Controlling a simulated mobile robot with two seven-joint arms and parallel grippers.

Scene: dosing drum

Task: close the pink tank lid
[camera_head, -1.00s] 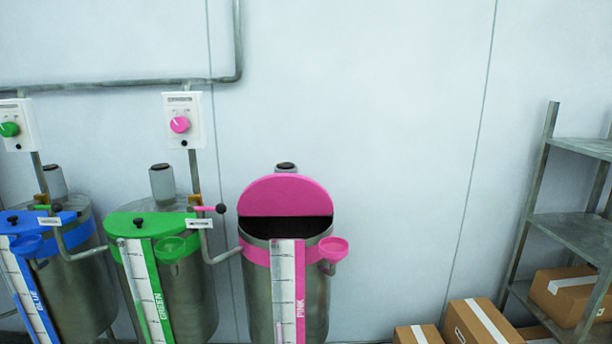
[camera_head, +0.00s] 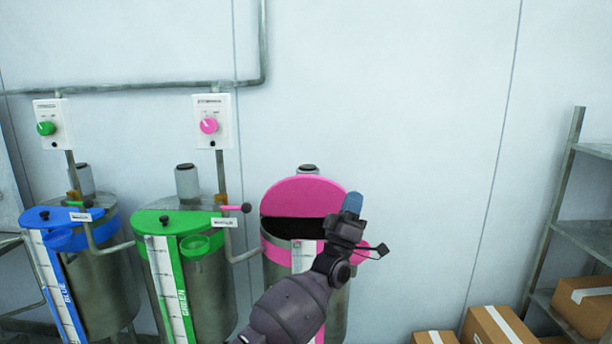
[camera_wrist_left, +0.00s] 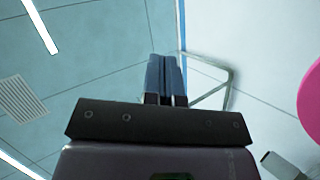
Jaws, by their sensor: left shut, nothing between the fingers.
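The pink tank (camera_head: 279,278) stands right of the green tank, partly hidden behind my left arm. Its pink lid (camera_head: 303,195) is raised, tilted up at the back, and the dark opening (camera_head: 285,229) shows below it. My left gripper (camera_head: 352,203) is up in front of the tank's right side and overlaps the lid's right edge in the head view; whether it touches the lid cannot be told. Its blue fingers are shut and empty, also in the left wrist view (camera_wrist_left: 166,76). There the lid (camera_wrist_left: 312,105) shows at the right edge, apart from the fingers. My right gripper is not in view.
The green tank (camera_head: 205,285) and blue tank (camera_head: 105,285) stand to the left, with pipes and a lever between green and pink. A pink knob (camera_head: 208,125) is on the wall. Cardboard boxes (camera_head: 495,328) and a metal shelf (camera_head: 585,238) stand at right.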

